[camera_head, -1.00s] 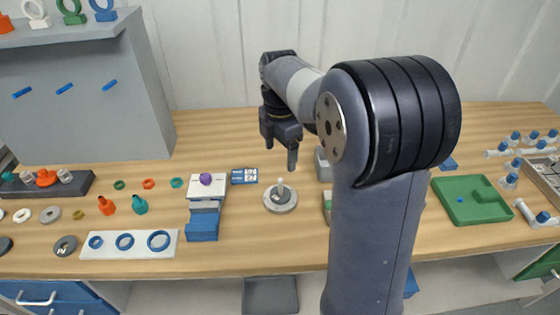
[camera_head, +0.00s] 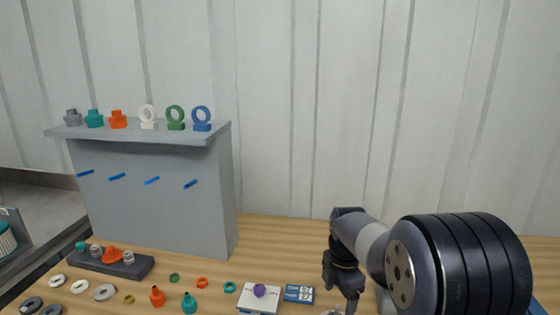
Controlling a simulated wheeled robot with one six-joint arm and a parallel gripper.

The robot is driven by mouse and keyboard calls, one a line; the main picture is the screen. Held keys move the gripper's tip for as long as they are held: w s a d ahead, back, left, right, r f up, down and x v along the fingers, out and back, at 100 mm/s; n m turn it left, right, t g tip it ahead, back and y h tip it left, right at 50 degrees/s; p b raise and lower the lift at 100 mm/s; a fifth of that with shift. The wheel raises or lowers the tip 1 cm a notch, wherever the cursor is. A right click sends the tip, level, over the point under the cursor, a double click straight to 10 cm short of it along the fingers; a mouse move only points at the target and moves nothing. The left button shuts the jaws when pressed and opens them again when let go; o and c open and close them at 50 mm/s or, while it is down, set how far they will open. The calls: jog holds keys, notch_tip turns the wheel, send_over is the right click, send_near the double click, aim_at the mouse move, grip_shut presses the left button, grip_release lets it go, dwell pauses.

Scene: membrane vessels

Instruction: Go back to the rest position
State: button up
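My gripper (camera_head: 345,292) shows at the lower right of the head view, at the end of my bent arm. It points down over the wooden bench, and its fingertips are small and dark near the bottom edge. I cannot tell how far apart the fingers are, and nothing clearly shows between them. A round metal piece (camera_head: 333,311) lies just below it, mostly cut off by the frame.
A grey shelf unit (camera_head: 160,200) with blue pegs stands at the left, with coloured fittings and rings on top. A dark rack (camera_head: 100,262), small rings, and a white block (camera_head: 259,297) with a purple knob lie on the bench (camera_head: 285,240). A blue card (camera_head: 299,293) lies beside the gripper.

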aim_at(338, 306)
notch_tip(338, 306, down, 4)
jog(key=shift+r, duration=0.15)
jog(key=shift+r+p, duration=0.9)
jog(key=shift+r, duration=0.05)
jog(key=shift+r+p, duration=0.35)
jog(key=shift+r, duration=0.2)
jog(key=shift+f, duration=0.1)
